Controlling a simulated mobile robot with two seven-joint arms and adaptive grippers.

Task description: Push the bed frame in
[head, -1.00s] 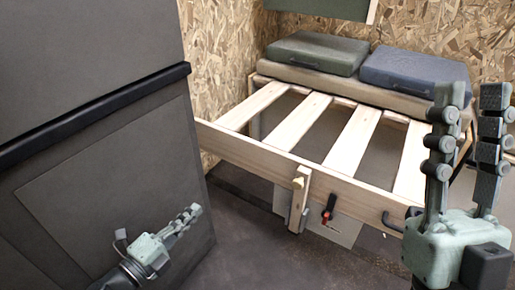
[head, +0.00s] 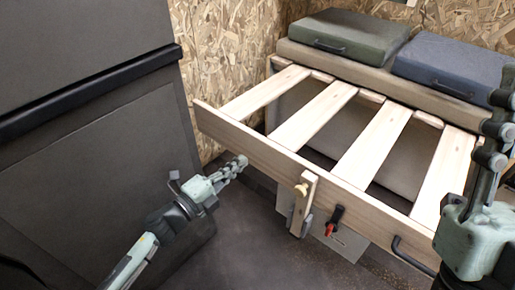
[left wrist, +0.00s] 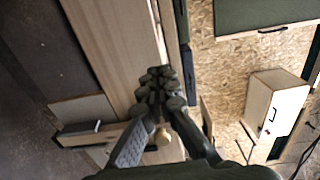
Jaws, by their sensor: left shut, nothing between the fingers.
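The wooden bed frame (head: 262,149) is drawn out into the room, with pale slats (head: 312,113) running back to the cushions. Its front board carries an upright wooden leg with a knob (head: 302,190), a red-handled latch (head: 334,218) and a black pull handle (head: 410,258). My left gripper (head: 240,162) is shut and empty, low in front of the board's left part; contact cannot be told. In the left wrist view its closed fingertips (left wrist: 160,85) overlap the board (left wrist: 112,42). My right gripper (head: 500,130) is partly cut off at the right edge, in front of the frame's right side.
A tall dark grey cabinet (head: 95,150) stands on the left, close to my left arm. Green (head: 350,36) and blue (head: 455,66) cushions lie at the back on a tan pad. Dark floor (head: 270,250) is clear in front of the frame.

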